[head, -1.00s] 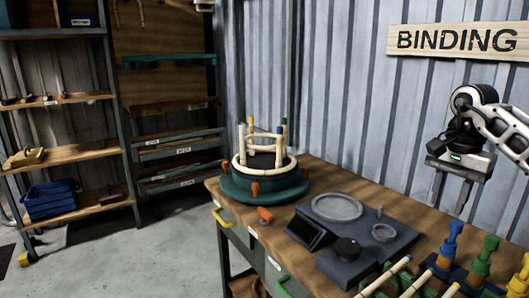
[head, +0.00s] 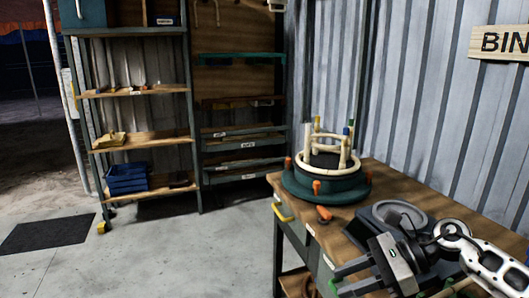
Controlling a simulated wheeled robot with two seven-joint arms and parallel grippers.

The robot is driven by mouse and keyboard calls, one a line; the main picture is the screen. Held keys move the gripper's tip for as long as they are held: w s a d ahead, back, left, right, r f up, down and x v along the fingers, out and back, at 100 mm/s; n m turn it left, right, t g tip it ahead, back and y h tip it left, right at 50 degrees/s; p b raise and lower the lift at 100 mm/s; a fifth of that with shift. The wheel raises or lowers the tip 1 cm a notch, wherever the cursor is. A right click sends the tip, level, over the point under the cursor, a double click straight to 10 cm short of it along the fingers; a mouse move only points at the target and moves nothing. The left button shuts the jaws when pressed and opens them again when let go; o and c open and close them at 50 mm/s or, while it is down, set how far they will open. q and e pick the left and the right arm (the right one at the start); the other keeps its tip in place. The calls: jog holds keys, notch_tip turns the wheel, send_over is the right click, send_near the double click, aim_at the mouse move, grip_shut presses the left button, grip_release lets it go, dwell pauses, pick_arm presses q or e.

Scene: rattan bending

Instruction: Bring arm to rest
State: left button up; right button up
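My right gripper (head: 338,281) is low at the front right, over the front edge of the workbench (head: 400,182). It points left, its two fingers are apart, and nothing shows between them. My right arm comes in from the right edge and covers part of the bench top. My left arm and gripper are not in view. A rattan frame (head: 322,147) with upright posts sits on a round dark green fixture (head: 324,188) at the bench's far end, apart from the gripper.
A grey device with a round plate (head: 397,213) is partly hidden behind my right arm. An orange-tipped part (head: 324,214) lies near the bench edge. The floor (head: 190,250) left of the bench is clear, with a dark mat (head: 46,233).

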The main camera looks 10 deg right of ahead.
jog(key=s+a+m+t+y, duration=0.2)
jog(key=a+m+t+y, duration=0.35)
jog(key=a+m, duration=0.5)
jog(key=s+d+f+n+t+h, duration=0.1)
jog(key=s+f+n+h, duration=0.6)
jog(key=n, duration=0.9)
jog(key=s+d+f+n+t+h, duration=0.1)
jog(key=s+d+f+n+h, duration=0.1)
jog(key=s+f+n+h, duration=0.5)
notch_tip(320, 180, down, 6)
jog(key=n, duration=1)
jog(key=shift+s+d, duration=0.15)
jog(key=shift+d, duration=0.15)
jog(key=shift+t, duration=0.25)
